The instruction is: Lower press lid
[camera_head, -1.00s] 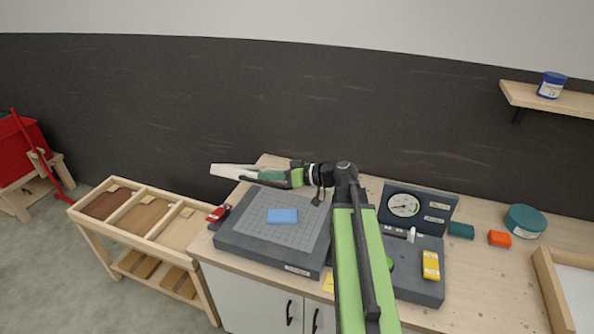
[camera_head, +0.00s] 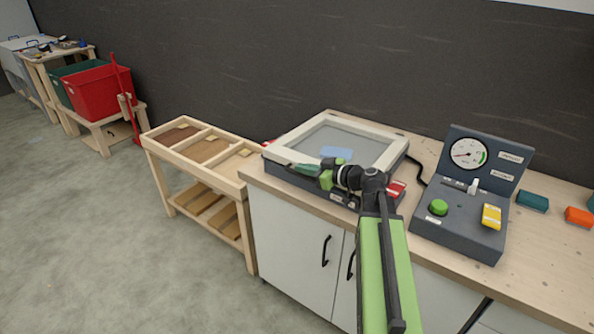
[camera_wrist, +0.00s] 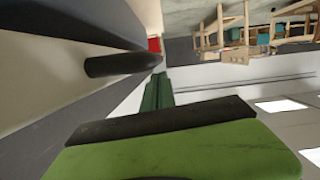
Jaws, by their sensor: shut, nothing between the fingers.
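The press lid (camera_head: 375,133), a pale frame around a clear pane, lies over the dark press base (camera_head: 402,166) and looks about level. I cannot tell whether a small gap remains under it. A blue block (camera_head: 336,152) shows through the pane. My gripper (camera_head: 300,169) is shut and empty at the lid's front left edge, pointing left; contact with the lid is unclear. In the wrist view its green fingers (camera_wrist: 157,92) are together beside a dark rounded bar (camera_wrist: 120,64).
A control box (camera_head: 455,232) with a gauge, green button and yellow block stands right of the press. A wooden rack (camera_head: 190,170) with compartments stands left of the bench. Red and green bins (camera_head: 100,92) are farther left. The floor in front is clear.

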